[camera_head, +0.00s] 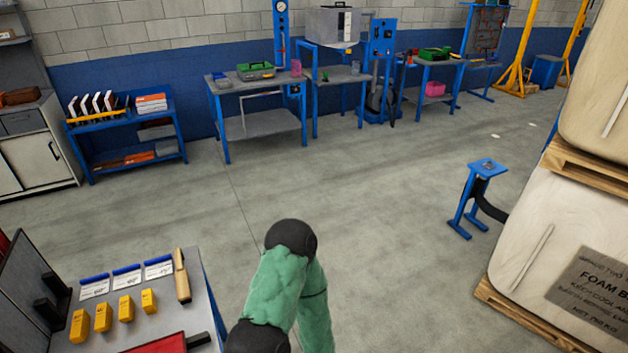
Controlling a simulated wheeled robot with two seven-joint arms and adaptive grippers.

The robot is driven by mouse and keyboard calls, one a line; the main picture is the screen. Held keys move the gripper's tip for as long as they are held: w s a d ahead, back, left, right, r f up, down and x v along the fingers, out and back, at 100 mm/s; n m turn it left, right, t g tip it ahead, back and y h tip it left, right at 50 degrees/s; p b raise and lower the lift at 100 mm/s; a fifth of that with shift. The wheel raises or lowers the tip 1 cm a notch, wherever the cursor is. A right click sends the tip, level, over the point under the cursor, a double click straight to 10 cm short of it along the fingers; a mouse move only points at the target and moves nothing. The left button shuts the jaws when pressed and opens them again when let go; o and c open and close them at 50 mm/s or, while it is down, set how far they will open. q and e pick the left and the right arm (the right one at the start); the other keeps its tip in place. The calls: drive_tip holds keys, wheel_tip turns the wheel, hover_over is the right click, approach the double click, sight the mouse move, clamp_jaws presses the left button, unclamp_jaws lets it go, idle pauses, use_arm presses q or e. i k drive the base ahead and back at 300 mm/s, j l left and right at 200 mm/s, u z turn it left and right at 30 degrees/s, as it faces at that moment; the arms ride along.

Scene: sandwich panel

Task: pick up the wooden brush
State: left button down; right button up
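A light wooden brush (181,276) lies lengthwise near the right edge of the grey worktable (203,309) at the lower left. It is the rightmost thing in its row, right of the white cards and yellow blocks. Nothing covers it. Part of my green-sleeved arm with dark joints rises from the bottom edge, right of the table and apart from the brush. Neither of my grippers shows in this view.
On the worktable are several yellow blocks (103,317), white cards with blue tops (127,277) and a red flat item (158,344) with a black part. A dark panel (22,290) stands at its left. Wrapped foam pallets (560,250) stand right. Floor between is open.

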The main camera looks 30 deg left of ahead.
sight(183, 296)
drive_tip(key=i+u, duration=0.25)
drive_tip(key=i, duration=0.3)
drive_tip(key=i+l+u, duration=0.25)
drive_tip(key=i, duration=0.3)
drive_tip(key=i+u, duration=0.2)
drive_tip(key=u, duration=0.3)
drive_tip(key=i+u, duration=0.2)
drive_tip(key=u, duration=0.25)
drive_tip(key=i+l+u, duration=0.15)
drive_tip(key=u, duration=0.35)
drive_tip(key=i+l+u, duration=0.2)
drive_tip(key=u, duration=0.3)
drive_tip(key=i+l+u, duration=0.1)
drive_tip(key=u, duration=0.35)
drive_tip(key=i+l+u, duration=0.2)
drive_tip(key=u, duration=0.2)
drive_tip(key=i+l+u, duration=0.1)
drive_tip(key=u, duration=0.35)
drive_tip(key=l+u, duration=0.45)
drive_tip(key=i+l+u, duration=0.1)
drive_tip(key=u, duration=0.3)
